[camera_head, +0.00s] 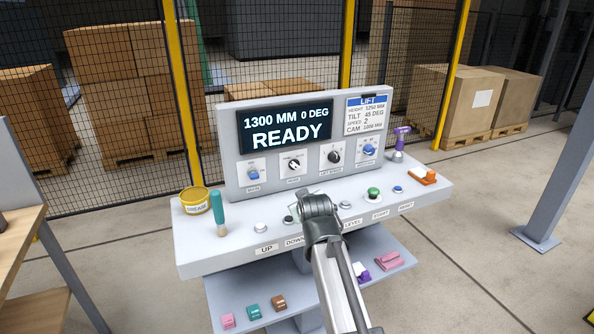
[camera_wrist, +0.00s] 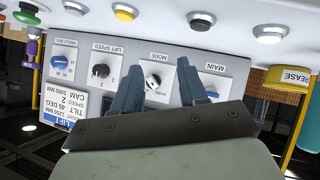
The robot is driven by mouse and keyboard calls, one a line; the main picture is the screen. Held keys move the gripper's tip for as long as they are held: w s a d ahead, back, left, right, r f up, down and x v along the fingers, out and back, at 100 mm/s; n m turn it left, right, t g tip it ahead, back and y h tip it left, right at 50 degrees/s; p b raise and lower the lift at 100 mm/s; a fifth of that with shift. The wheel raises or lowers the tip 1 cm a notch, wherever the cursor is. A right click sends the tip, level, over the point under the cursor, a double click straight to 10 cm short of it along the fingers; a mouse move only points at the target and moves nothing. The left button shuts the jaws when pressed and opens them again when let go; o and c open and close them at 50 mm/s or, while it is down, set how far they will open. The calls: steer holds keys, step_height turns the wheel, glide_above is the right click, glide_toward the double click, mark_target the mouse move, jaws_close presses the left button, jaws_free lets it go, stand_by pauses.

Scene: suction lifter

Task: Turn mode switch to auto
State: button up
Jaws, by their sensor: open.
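I see no contact with the knob. In the head view the end of my arm (camera_head: 319,207) is over the desk, below the panel, and the fingers are hidden.
Beside the mode switch are the blue main switch (camera_head: 254,174) and the black lift speed knob (camera_head: 334,156). The display (camera_head: 287,125) reads READY. Push buttons line the desk below, including a green one (camera_head: 374,192).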

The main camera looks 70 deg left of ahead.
mark_target(297, 168)
steer(key=a+r+n+y, duration=0.3)
steer(key=a+r+n, duration=0.1)
steer(key=r+n, duration=0.15)
steer(key=shift+m+t, duration=0.3)
steer(key=shift+m, duration=0.05)
steer(key=x, duration=0.9)
steer(key=w+x, duration=0.1)
steer(key=x, duration=0.3)
steer(key=shift+a, duration=0.3)
steer(key=shift+c, duration=0.2)
jaws_close()
